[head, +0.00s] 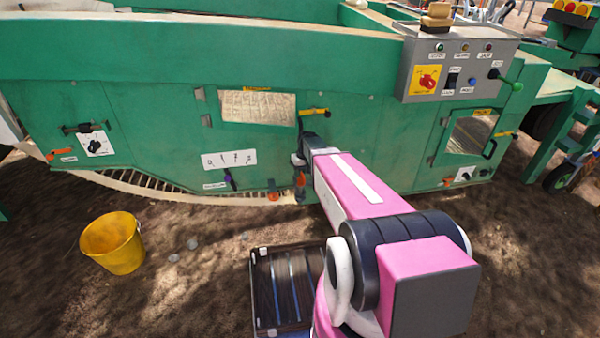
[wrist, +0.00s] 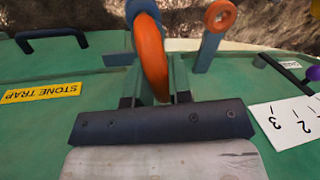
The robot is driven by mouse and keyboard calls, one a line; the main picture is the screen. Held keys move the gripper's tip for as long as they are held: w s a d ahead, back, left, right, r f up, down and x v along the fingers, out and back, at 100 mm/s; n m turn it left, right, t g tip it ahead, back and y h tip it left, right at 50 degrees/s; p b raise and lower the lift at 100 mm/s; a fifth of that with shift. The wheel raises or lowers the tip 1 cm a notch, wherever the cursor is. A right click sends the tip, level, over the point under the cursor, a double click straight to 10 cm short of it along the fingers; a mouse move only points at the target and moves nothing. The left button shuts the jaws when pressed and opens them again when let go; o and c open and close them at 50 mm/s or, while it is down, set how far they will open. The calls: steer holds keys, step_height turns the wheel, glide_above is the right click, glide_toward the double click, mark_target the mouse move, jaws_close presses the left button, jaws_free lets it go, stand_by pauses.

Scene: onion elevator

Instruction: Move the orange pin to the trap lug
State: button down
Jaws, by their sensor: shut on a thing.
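My gripper (head: 300,168) is at the lower edge of the green machine side, near its middle. In the wrist view its fingers (wrist: 154,88) are shut on the orange pin (wrist: 153,58), a thick curved orange piece with a blue-grey curved part against it. The pin's orange also shows just below my gripper in the head view (head: 301,180). Another orange ringed piece (wrist: 220,15) stands beside it on a grey-green post (wrist: 208,50); it shows left of my gripper in the head view (head: 272,195). I cannot clearly make out the trap lug.
The wrist view shows a STONE TRAP label (wrist: 41,92), a dark handle (wrist: 52,40) and a white numbered scale (wrist: 285,122). A yellow bucket (head: 113,243) and a dark slatted crate (head: 262,300) are on the ground. The control box (head: 458,65) is at upper right.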

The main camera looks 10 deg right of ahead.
steer(key=shift+f, duration=1.7)
steer(key=c, duration=1)
jaws_free()
steer(key=shift+o, duration=0.2)
step_height(320, 180, up, 11)
steer(key=d, duration=0.2)
steer(key=shift+w+f, duration=0.2)
steer(key=shift+w, duration=0.05)
